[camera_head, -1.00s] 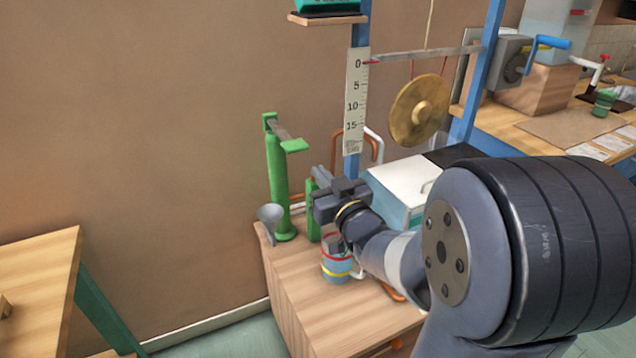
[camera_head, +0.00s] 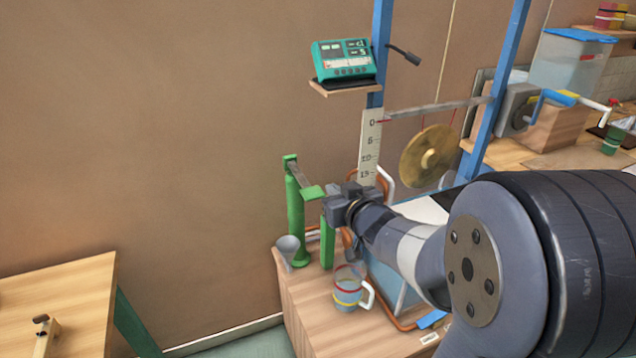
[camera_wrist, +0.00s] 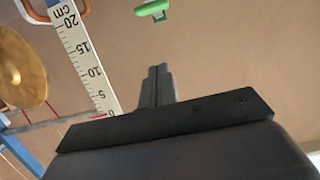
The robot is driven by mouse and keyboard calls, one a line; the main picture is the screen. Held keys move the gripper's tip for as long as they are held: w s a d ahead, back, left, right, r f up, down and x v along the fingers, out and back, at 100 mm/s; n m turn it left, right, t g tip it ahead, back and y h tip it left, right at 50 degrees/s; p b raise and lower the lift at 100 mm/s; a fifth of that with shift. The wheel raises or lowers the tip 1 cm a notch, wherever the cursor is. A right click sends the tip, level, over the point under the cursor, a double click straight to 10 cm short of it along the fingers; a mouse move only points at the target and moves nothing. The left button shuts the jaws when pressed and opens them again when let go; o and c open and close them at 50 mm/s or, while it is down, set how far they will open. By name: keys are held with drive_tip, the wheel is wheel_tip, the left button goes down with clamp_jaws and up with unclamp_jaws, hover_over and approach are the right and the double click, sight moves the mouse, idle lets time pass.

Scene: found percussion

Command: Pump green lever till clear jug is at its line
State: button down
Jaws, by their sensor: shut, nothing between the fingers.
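The green pump (camera_head: 295,215) stands upright on the wooden bench against the wall. Its lever has a flat green handle (camera_head: 313,192) sloping down to the right; the handle also shows at the top of the wrist view (camera_wrist: 153,9). My gripper (camera_head: 333,209) is shut and empty, just right of the handle and slightly lower in the picture. In the wrist view the closed fingers (camera_wrist: 157,85) are apart from the handle. The clear jug (camera_head: 347,289) has a white handle, a red band, a yellow band and bluish contents. Its exact level is too small to read.
A grey funnel (camera_head: 287,250) stands left of the jug. A 0-to-20 cm scale (camera_head: 370,140) hangs behind my gripper, with a brass gong (camera_head: 428,155) to its right. A teal meter (camera_head: 342,60) sits on a shelf above. Open wall lies left of the pump.

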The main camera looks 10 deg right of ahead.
idle(0.3)
hover_over(318, 190)
drive_tip(key=s, duration=0.3)
wheel_tip(318, 190, down, 2)
drive_tip(key=f, duration=0.3)
drive_tip(key=shift+a+f+b, duration=0.3)
drive_tip(key=shift+f, duration=0.45)
drive_tip(key=shift+f, duration=0.1)
